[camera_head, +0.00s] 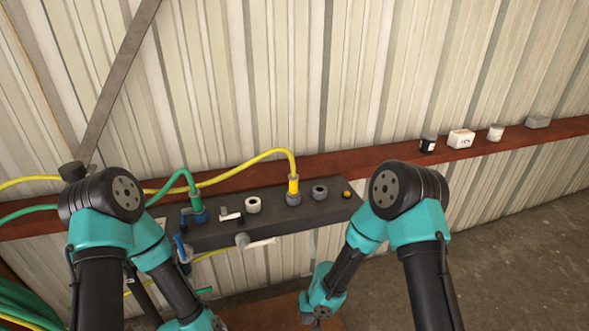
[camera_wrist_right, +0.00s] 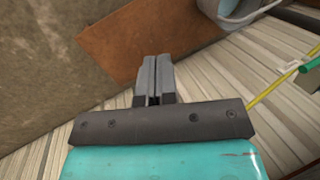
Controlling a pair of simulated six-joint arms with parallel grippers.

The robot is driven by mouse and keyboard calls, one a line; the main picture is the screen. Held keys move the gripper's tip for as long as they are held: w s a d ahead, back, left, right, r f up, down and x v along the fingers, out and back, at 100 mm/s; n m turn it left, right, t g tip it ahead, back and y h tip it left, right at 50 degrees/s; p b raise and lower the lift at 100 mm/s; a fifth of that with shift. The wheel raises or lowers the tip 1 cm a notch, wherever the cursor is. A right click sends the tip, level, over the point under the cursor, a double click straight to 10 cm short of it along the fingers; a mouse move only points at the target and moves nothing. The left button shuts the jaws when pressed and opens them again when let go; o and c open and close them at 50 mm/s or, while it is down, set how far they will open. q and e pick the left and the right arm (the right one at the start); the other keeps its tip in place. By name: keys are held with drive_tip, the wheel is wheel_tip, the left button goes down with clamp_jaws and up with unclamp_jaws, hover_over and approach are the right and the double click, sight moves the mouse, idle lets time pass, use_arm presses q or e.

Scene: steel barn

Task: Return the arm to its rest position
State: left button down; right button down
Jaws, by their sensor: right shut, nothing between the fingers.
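My right arm (camera_head: 420,225) is teal and black. It comes in at the lower right of the head view, bends at a raised elbow and folds down to the bottom middle. In the right wrist view my right gripper (camera_wrist_right: 153,70) has its two grey fingers together with nothing between them. It is over a brown panel and touches nothing that I can see. My left arm (camera_head: 115,225) is folded in a similar way at the lower left; its gripper is out of the picture.
A dark manifold block (camera_head: 275,220) with a yellow hose (camera_head: 275,153) and a green hose (camera_head: 178,178) is at the corrugated wall. A red-brown rail (camera_head: 370,160) carries several small items, including a white box (camera_head: 461,138). The floor at right (camera_head: 520,230) is clear.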

drive_tip(key=s+d+m+t, duration=0.1)
drive_tip(key=s+d, duration=0.5)
drive_tip(key=d, duration=0.3)
drive_tip(key=s+d+f+m+t, duration=0.1)
drive_tip(key=s+d+m, duration=0.1)
drive_tip(key=s+d, duration=0.4)
drive_tip(key=d, duration=0.3)
drive_tip(key=shift+s+d, duration=0.25)
drive_tip(key=shift+s, duration=0.15)
